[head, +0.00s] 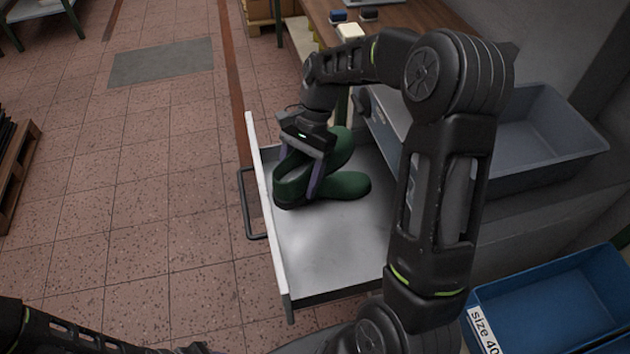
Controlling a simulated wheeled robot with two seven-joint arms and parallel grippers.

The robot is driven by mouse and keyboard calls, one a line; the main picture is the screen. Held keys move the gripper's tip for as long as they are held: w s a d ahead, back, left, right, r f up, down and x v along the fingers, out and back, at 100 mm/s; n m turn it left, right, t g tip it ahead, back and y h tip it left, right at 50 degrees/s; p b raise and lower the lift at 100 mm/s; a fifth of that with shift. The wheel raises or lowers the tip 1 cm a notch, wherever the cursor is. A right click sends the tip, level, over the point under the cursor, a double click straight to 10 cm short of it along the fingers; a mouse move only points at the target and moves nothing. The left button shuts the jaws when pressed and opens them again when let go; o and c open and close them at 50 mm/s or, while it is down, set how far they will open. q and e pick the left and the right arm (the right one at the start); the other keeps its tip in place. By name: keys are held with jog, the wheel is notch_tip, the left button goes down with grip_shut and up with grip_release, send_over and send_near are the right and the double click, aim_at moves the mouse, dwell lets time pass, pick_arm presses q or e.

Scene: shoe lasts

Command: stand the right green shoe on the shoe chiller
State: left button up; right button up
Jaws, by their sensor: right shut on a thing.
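Two dark green shoes are close together in an open, white-floored drawer (330,252). One shoe (344,146) points up and to the right; the other shoe (348,186) has its rounded end to the right on the drawer floor. My right gripper (300,182) reaches down from above, its fingers on either side of the heel end of a green shoe, shut on it. The fingers and the overlap hide where one shoe ends and the other begins. I cannot tell whether the held shoe touches the floor. My left gripper is out of view; only part of my left arm shows at bottom left.
The drawer has a dark handle (251,207) on its left side. A grey bin (535,140) stands at right and a blue bin (560,300) labelled size 40 at bottom right. A wooden bench (410,14) is at the back. The drawer's near part is bare.

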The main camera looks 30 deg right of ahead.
jog(key=w+a+r+n+p, duration=0.1)
jog(key=a+r+n+p, duration=0.1)
jog(key=a+r+p, duration=0.2)
jog(key=w+a+r+n+g+p, duration=0.1)
jog(key=w+a+r+p, duration=0.1)
jog(key=r+p, duration=0.4)
notch_tip(320, 180, up, 5)
jog(key=shift+a+f+n+h+p, duration=0.1)
jog(key=shift+a+n+h+p, duration=0.25)
jog(key=shift+a, duration=0.55)
